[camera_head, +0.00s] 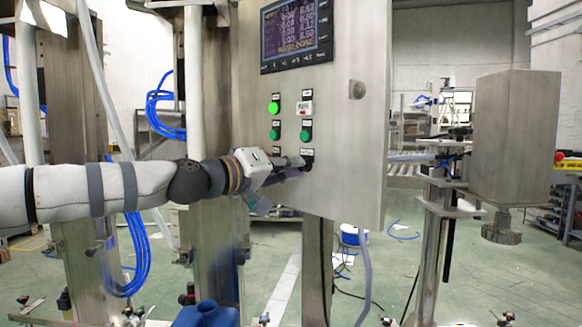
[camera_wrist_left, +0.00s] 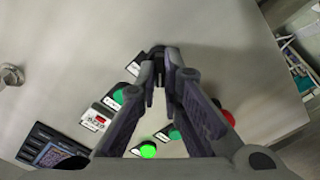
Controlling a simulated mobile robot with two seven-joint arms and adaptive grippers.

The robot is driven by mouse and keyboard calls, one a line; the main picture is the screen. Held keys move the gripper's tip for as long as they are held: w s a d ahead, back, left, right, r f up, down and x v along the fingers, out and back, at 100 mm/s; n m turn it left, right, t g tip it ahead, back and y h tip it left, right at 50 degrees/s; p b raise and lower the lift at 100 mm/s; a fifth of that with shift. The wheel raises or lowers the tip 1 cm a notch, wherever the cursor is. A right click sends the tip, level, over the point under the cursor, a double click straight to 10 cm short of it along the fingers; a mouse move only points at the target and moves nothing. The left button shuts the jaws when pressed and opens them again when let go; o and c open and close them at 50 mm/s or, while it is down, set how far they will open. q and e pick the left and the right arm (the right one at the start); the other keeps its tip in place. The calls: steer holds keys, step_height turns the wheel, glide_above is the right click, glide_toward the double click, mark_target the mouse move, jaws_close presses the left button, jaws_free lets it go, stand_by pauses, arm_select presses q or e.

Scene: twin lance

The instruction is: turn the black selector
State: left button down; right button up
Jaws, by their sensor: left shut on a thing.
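The black selector (camera_head: 308,153) sits at the lower right of the button group on the grey metal control panel (camera_head: 345,135). My left gripper (camera_head: 298,162) reaches it from the left and is shut on it. In the left wrist view, the fingertips of my left gripper (camera_wrist_left: 160,72) close around the selector, which they mostly hide. Its pointer angle cannot be made out. My right gripper is in neither view.
Near the selector are a lit green button (camera_head: 274,107), green buttons (camera_head: 306,135) and a small red-marked display (camera_head: 304,108). A red button (camera_wrist_left: 228,116) shows beside the fingers. A screen (camera_head: 296,33) sits above. A metal box (camera_head: 515,135) stands at right.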

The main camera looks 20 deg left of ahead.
arm_select(q)
steer(key=shift+f, duration=0.1)
steer(key=c, duration=1.7)
jaws_free()
steer(key=v, duration=1.2)
steer(key=shift+d, duration=0.1)
